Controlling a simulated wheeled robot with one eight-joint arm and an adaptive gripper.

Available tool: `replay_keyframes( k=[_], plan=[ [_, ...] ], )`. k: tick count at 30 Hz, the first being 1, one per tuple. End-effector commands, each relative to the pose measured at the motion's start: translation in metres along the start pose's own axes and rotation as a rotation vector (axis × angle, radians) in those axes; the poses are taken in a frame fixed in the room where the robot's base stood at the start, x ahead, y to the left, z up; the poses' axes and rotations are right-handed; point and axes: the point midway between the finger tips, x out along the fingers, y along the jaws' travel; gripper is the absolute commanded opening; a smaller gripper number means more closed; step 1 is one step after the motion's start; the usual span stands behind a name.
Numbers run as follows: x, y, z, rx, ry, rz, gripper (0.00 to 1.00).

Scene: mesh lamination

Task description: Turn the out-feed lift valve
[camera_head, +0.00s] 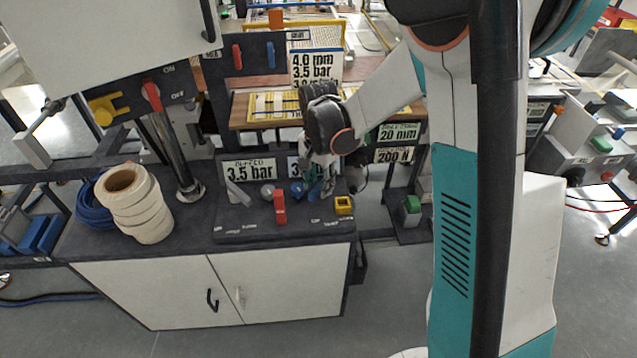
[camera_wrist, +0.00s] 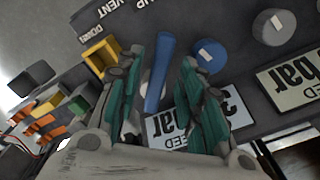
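The out-feed lift valve appears to be the blue lever (camera_wrist: 158,70) on the dark panel; in the wrist view it lies lengthwise between the fingers of my gripper (camera_wrist: 165,85). The fingers are open, with a gap showing on the lever's right side; I cannot tell whether the left finger touches it. In the head view my gripper (camera_head: 322,178) is low over the right part of the panel (camera_head: 240,235) and hides most of the lever. A pressure sign (camera_wrist: 195,118) behind the lever is partly covered by the fingers. Labels reading DOWN, UP and VENT are near the lever.
A blue knob (camera_wrist: 208,55) and a grey knob (camera_wrist: 273,27) are right of the lever in the wrist view; a yellow square part (camera_wrist: 100,52) is left. A red lever (camera_head: 280,207) and a grey lever (camera_head: 238,193) are on the panel. White rolls (camera_head: 135,205) stand left.

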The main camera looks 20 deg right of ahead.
Motion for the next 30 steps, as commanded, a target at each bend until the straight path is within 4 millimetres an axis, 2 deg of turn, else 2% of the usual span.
replay_keyframes(
  k=[12,16,21,30],
  plan=[
    [-0.079,0.000,0.000,0.000,0.000,0.000,0.35],
    [-0.098,0.000,0.000,0.000,0.000,0.000,0.35],
    [-0.111,0.000,0.000,0.000,0.000,0.000,0.35],
    [-0.113,0.000,0.000,0.000,0.000,0.000,0.35]
  ],
)
